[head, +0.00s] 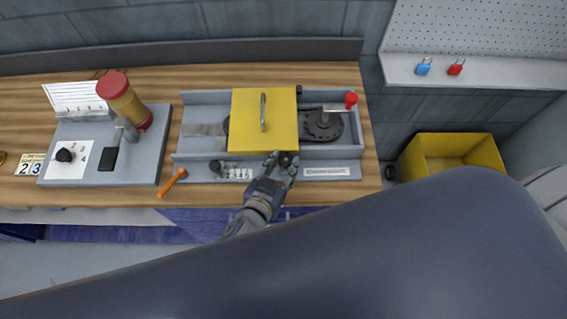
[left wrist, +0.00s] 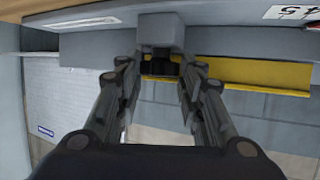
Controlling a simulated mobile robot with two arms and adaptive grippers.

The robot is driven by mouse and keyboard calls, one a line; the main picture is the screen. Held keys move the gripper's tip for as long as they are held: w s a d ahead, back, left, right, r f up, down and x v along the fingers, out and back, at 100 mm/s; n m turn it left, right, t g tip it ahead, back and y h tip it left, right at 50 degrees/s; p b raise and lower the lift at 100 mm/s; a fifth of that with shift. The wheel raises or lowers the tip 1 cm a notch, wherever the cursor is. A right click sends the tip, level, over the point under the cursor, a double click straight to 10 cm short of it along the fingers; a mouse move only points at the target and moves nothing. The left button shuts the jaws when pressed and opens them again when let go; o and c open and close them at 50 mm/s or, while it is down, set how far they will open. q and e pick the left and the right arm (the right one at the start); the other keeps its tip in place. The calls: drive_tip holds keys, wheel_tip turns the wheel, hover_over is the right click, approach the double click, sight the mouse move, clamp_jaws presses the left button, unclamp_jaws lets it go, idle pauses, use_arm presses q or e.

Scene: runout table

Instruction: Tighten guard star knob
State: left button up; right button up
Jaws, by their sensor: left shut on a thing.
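The yellow guard (head: 245,125) with its bar handle (head: 263,112) sits over the middle of the grey machine bed. The dark star knob (head: 285,159) is at the guard's front edge, right of its middle. My left gripper (head: 282,163) reaches in from the front and is shut on the knob. In the left wrist view the fingers (left wrist: 160,70) stand on both sides of the black knob (left wrist: 160,56), which lies against a grey block (left wrist: 162,35). The fingers hide part of the knob. My right gripper is out of view.
A black round plate (head: 323,125) and a red-tipped lever (head: 351,99) are right of the guard. An orange-handled tool (head: 171,183) lies front left. A grey control panel (head: 105,175) stands at left. A yellow bin (head: 418,160) is at right.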

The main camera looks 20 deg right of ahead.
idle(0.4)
use_arm(q)
drive_tip(key=o, duration=1.1)
drive_tip(key=shift+c, duration=0.2)
drive_tip(key=shift+a, duration=0.1)
drive_tip(key=v, duration=1.2)
drive_tip(key=shift+w+r, duration=0.1)
drive_tip(key=shift+w, duration=0.05)
